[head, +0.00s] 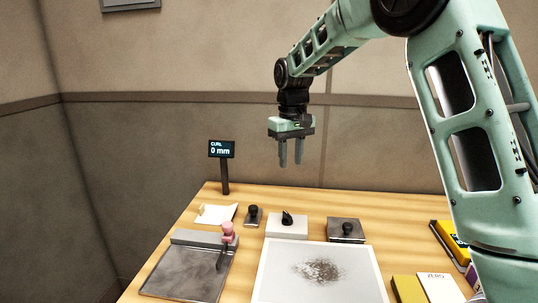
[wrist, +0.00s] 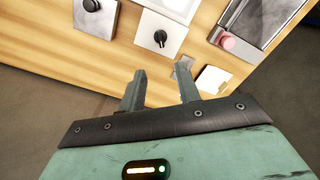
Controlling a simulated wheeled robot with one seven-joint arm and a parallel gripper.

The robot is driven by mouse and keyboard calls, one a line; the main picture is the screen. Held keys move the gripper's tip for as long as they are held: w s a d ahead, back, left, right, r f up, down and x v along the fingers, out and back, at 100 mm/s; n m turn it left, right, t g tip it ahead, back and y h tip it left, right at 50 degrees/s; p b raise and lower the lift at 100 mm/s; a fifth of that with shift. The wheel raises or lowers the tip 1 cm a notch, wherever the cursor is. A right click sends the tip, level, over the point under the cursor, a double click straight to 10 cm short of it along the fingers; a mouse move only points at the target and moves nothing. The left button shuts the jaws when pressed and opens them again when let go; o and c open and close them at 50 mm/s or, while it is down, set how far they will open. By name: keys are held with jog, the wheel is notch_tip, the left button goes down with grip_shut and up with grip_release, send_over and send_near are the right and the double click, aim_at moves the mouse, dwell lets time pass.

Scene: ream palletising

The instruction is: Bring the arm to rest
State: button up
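My gripper (head: 291,153) hangs from my green arm above the back part of the table, fingers pointing down. Its two fingers stand apart with nothing between them. In the wrist view my gripper (wrist: 160,88) also shows open and empty, with the table's back edge and floor behind the fingers. It touches nothing in either view.
The wooden table (head: 190,222) holds a grey tray (head: 185,272) with a pink-knobbed handle (head: 227,232), a white box with a black knob (head: 287,225), a grey plate with a knob (head: 346,230), a speckled white sheet (head: 318,285) and a display (head: 221,149) reading 0 mm.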

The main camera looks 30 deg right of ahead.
jog(key=s+a+f+n+y, duration=0.15)
jog(key=s+a+n, duration=0.25)
jog(key=s+a, duration=1.15)
jog(key=s+a+f+n, duration=0.1)
jog(key=s+a+f, duration=0.1)
jog(key=s, duration=0.7)
jog(key=s+a+f+n, duration=0.2)
jog(key=s+a+f, duration=0.1)
jog(key=s, duration=0.6)
jog(key=shift+s+a+f+h, duration=0.35)
jog(key=shift+h, duration=0.1)
